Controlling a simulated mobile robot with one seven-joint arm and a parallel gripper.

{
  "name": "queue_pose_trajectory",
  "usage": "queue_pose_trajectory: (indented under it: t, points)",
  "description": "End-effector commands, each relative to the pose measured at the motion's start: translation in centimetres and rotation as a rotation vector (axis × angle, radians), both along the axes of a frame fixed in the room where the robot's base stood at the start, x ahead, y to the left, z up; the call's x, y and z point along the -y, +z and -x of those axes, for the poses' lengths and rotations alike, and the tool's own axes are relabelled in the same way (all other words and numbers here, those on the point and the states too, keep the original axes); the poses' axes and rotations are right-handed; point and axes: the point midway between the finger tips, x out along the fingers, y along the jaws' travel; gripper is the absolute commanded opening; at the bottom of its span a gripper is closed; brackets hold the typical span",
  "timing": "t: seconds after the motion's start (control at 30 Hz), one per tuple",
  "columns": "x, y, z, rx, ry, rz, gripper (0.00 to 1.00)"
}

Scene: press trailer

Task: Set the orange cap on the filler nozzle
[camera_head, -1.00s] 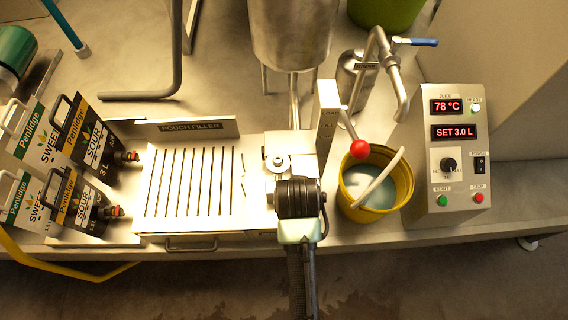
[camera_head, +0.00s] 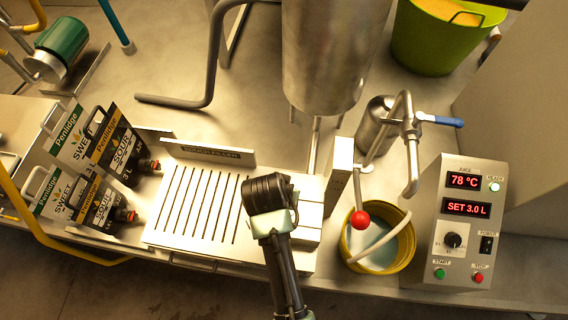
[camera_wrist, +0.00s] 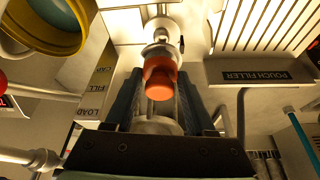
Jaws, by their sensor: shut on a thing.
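The orange cap (camera_wrist: 159,83) sits between the fingers of my gripper (camera_wrist: 160,95) in the wrist view. My gripper is shut on it. A pale metal fitting that looks like the filler nozzle (camera_wrist: 162,36) shows just beyond the cap, nearly in line with it. I cannot tell whether the cap touches it. In the head view my wrist (camera_head: 268,192) is above the right end of the pouch filler (camera_head: 192,208) and hides the fingers, the cap and the nozzle.
A yellow bucket (camera_head: 349,242) and a red-knobbed lever (camera_head: 360,218) stand close on the right, beside an upright metal post (camera_head: 338,178). The control box (camera_head: 462,225) is farther right. Several juice pouches (camera_head: 110,150) stand on the left. A steel tank (camera_head: 322,60) is behind.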

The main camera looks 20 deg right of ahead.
Motion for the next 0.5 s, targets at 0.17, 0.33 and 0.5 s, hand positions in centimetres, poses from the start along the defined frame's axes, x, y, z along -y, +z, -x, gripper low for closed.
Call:
queue_pose_trajectory:
  t: [0.17,0.33,0.5]
  points:
    - [0.0,-2.4,0.0,0.001,0.0,0.001,0.0]
    - [0.0,-4.1,0.0,0.001,0.0,0.001,0.0]
    - [0.0,-4.7,0.0,0.001,0.001,0.0,0.0]
